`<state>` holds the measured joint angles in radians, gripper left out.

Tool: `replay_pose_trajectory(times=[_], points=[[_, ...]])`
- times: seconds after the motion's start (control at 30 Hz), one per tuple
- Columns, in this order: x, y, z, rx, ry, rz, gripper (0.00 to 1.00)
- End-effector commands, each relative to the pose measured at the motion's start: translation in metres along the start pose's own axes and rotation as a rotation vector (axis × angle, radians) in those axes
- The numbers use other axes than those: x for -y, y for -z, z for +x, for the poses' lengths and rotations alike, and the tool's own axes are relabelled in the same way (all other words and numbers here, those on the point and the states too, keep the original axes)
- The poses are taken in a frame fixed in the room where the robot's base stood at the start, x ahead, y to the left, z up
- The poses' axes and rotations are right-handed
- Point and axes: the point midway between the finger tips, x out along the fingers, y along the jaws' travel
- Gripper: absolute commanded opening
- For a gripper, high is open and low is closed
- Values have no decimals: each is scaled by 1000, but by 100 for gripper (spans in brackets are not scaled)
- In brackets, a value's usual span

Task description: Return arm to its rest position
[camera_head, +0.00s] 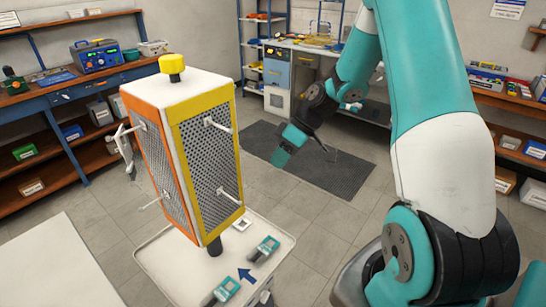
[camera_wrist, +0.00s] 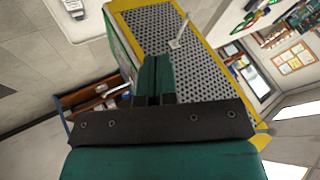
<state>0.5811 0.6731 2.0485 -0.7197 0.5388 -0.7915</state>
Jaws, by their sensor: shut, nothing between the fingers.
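My arm reaches in from the right and bends down, its teal-and-black end hanging right of the test stand. My gripper (camera_head: 289,148) is shut and empty, with clear space between it and the stand in the head view. In the wrist view the closed dark green fingers (camera_wrist: 154,72) overlap the perforated panel (camera_wrist: 195,50); contact cannot be judged there. The stand is an upright white box with a yellow-framed panel (camera_head: 208,165), an orange-framed panel (camera_head: 158,155) and a yellow knob (camera_head: 172,66) on top. White rods stick out of its faces.
The stand is over a white cart top (camera_head: 165,262) with teal-and-grey devices (camera_head: 264,249) and a blue arrow. A pale table (camera_head: 55,265) is at the front left. Shelving benches line the walls. Open floor with a dark mat (camera_head: 320,165) lies beyond my gripper.

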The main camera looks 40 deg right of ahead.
Motion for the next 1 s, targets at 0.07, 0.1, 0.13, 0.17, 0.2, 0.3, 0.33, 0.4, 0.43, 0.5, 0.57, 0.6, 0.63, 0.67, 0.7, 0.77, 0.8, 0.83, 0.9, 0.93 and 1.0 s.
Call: replay_pose_trajectory(times=[0.07,0.1,0.13,0.17,0.2,0.3,0.33,0.4,0.43,0.5,0.57,0.6,0.63,0.67,0.7,0.77,0.8,0.83,0.9,0.93,1.0], points=[[0,0,-3,0,0,0,0],[0,0,-4,0,0,0,0],[1,0,-4,0,0,0,0],[1,0,-4,1,1,1,0],[1,0,-4,1,1,1,0],[8,4,-5,9,0,-3,0],[14,8,-6,17,-1,-6,0],[37,20,-6,45,-4,-15,0],[52,26,-7,62,-6,-18,0],[92,39,-8,105,-16,-27,0],[130,46,-9,142,-26,-31,0],[156,47,-10,164,-36,-34,0],[175,47,-11,179,-43,-36,0],[194,46,-12,194,-51,-37,0],[220,42,-13,212,-62,-41,0],[254,33,-16,233,-80,-45,0],[274,25,-18,244,-92,-45,0],[287,19,-19,249,-100,-46,0],[311,4,-22,259,-116,-46,0],[319,-1,-24,261,-121,-45,0],[332,-12,-26,264,-131,-43,0]])
